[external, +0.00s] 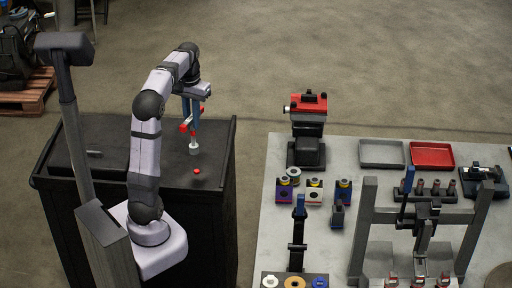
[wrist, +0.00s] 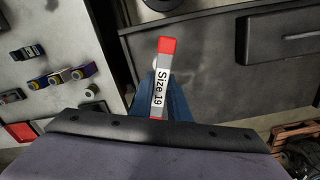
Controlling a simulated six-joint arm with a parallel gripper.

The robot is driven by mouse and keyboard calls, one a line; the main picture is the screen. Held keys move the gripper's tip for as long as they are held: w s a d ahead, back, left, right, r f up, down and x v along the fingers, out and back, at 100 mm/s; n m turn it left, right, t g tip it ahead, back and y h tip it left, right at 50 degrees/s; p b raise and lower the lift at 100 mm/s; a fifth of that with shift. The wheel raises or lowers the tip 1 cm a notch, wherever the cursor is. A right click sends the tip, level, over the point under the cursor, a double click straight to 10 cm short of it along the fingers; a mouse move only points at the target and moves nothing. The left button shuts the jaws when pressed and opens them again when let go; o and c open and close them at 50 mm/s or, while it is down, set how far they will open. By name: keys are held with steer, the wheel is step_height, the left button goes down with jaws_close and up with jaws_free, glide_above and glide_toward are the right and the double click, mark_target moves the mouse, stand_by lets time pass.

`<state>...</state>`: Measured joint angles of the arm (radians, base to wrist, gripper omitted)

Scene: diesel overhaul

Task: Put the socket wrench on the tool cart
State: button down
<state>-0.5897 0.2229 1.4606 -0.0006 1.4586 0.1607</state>
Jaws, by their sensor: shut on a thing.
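The socket wrench shows in the wrist view as a bar (wrist: 160,90) with a white "Size 19" label and a red end. My gripper (external: 190,118), with blue fingers, is shut on it; the fingers also show in the wrist view (wrist: 172,100). In the external view the wrench's red parts and pale socket (external: 194,149) hang below the fingers, over the right part of the black tool cart (external: 75,195). I cannot tell whether the socket touches the cart top. The cart top also shows in the wrist view (wrist: 215,80).
A small red spot (external: 197,171) shows at the cart top, below the socket. The cart's left part has a panel with a handle (external: 94,153). A grey workbench (external: 265,215) with a red vise (external: 309,103), trays and several small parts stands to the right, across a gap.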

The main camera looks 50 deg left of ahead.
mark_target(193, 147)
steer(key=n, duration=0.5)
steer(key=shift+s+d+f, duration=0.15)
steer(key=shift+s, duration=0.05)
steer(key=n, duration=0.5)
steer(key=shift+s, duration=0.1)
steer(key=n, duration=0.7)
steer(key=shift+d, duration=0.1)
steer(key=n, duration=0.5)
steer(key=shift+s, duration=0.1)
steer(key=shift+f, duration=0.1)
steer(key=shift+f+p, duration=1.25)
steer(key=shift+f, duration=3.7)
